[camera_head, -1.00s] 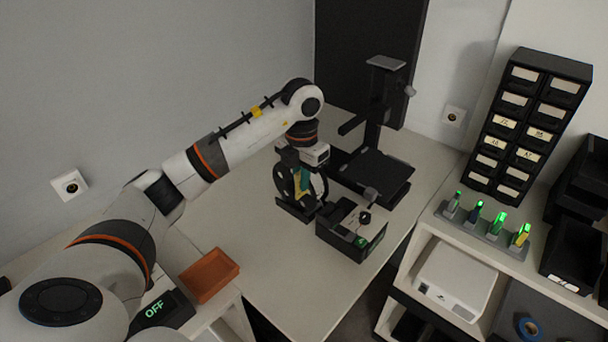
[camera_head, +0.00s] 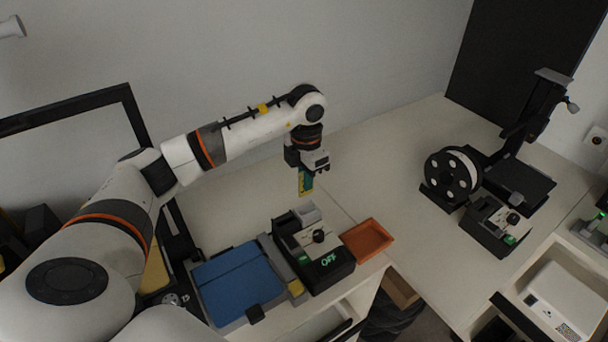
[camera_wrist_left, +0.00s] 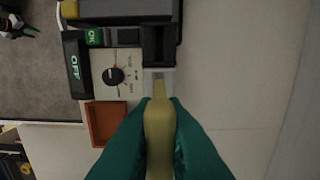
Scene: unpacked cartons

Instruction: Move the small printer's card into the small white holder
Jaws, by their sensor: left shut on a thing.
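My left gripper (camera_head: 306,186) is shut on the card, a slim yellowish piece that shows between its teal fingers in the left wrist view (camera_wrist_left: 158,135). In the head view the gripper points down above the table, behind the black control box with green OFF lettering. The small white holder (camera_head: 307,213) appears as a pale grey-white block at the back of that box. In the left wrist view the holder (camera_wrist_left: 157,76) lies just beyond the card's tip; I cannot tell whether they touch. The small printer (camera_head: 520,185) with its black spool stands far right. My right gripper is not in view.
The control box (camera_head: 328,270) has a dark knob. A large printer bed with a blue plate (camera_head: 238,282) is at its left. An orange tray (camera_head: 368,240) is at its right. The table between the tray and the spool (camera_head: 452,175) is clear.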

